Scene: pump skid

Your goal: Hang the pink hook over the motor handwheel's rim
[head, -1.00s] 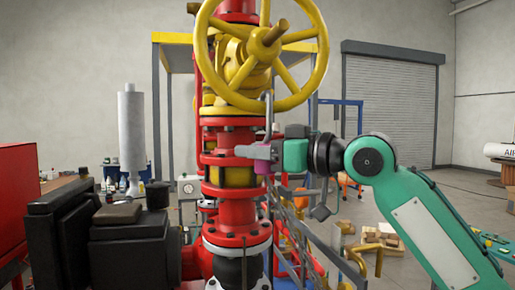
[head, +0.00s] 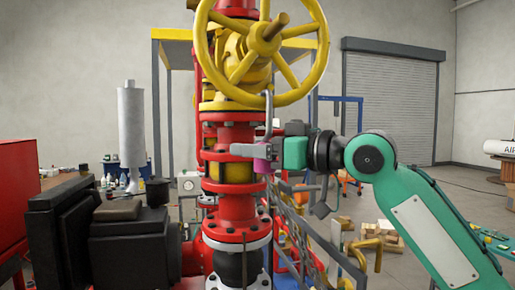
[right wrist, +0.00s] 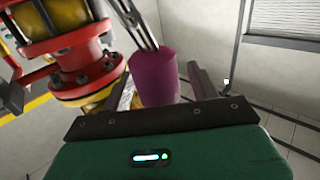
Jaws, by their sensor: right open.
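The pink hook has a pink cylindrical body (right wrist: 155,75) and a thin grey metal shank (head: 268,115) rising from it. The shank's top overlaps the lower rim of the yellow handwheel (head: 262,52) in the head view; the exact contact there is too small to tell. My right gripper (head: 250,151) is open at the pink body, below the wheel. In the right wrist view the body stands between the two spread fingers, with a gap beside the right one. In the head view, a finger partly hides the body. My left gripper is not in view.
The red and yellow valve column (head: 235,210) stands close to my right fingers. A black motor-like block (head: 130,240) is at lower left. Railing and pipes (head: 310,250) lie below my right arm. Open floor shows at right.

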